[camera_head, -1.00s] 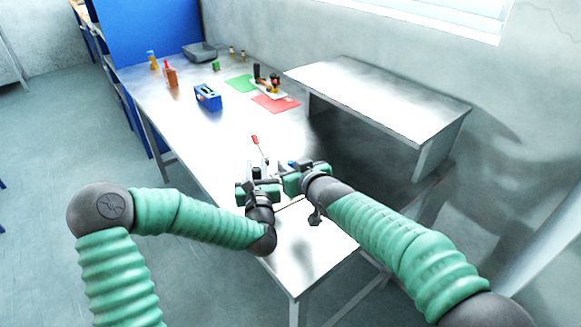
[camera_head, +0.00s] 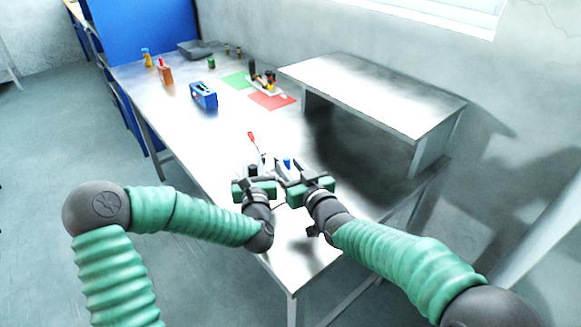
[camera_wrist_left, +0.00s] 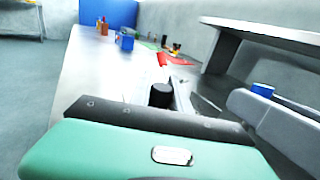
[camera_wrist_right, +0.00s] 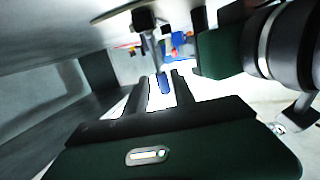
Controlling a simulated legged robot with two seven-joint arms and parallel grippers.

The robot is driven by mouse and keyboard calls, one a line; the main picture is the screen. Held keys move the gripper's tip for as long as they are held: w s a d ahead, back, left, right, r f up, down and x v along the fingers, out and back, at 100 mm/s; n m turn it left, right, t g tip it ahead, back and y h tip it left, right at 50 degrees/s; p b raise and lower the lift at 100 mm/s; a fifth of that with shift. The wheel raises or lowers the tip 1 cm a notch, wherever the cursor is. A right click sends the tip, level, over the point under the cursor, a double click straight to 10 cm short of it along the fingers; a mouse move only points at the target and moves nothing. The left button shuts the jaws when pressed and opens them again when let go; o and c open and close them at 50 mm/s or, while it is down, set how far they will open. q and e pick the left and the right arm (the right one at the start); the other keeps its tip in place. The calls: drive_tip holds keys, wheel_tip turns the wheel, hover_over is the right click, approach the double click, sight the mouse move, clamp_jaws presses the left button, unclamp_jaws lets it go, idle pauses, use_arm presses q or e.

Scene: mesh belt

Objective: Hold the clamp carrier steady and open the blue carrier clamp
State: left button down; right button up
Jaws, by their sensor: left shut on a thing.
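The grey clamp carrier (camera_head: 268,160) stands on the near part of the metal table, small and partly hidden behind my grippers. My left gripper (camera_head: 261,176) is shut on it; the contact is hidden. A black cylinder (camera_wrist_left: 161,95) stands just beyond my left gripper in the left wrist view. The blue carrier clamp (camera_head: 287,163) shows just beyond my right gripper (camera_head: 296,175). In the right wrist view, the two dark fingers are apart, and the blue clamp (camera_wrist_right: 165,84) appears in the gap between them. I cannot tell whether they touch it.
A red-handled tool (camera_head: 252,136) is just beyond the carrier. A blue box (camera_head: 204,96), a red mat (camera_head: 271,101), a green mat (camera_head: 236,80) and small bottles lie farther back. A raised metal shelf (camera_head: 375,95) stands on the right. The table middle is clear.

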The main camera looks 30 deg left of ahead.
drive_tip(key=shift+o, duration=0.5)
drive_tip(key=v, duration=1.2)
drive_tip(key=w+a+h, duration=0.1)
drive_tip(key=w+a, duration=0.1)
drive_tip(key=a, duration=0.1)
drive_tip(key=w+a+f+g, duration=0.1)
drive_tip(key=w+a, duration=0.2)
drive_tip(key=a, duration=0.1)
drive_tip(key=w+a+h, duration=0.1)
drive_tip(key=w+a, duration=0.2)
drive_tip(key=a, duration=0.1)
drive_tip(key=shift+w+a+f+g+h, duration=0.1)
drive_tip(key=shift+f+g+h, duration=0.05)
drive_tip(key=shift+g+h, duration=0.2)
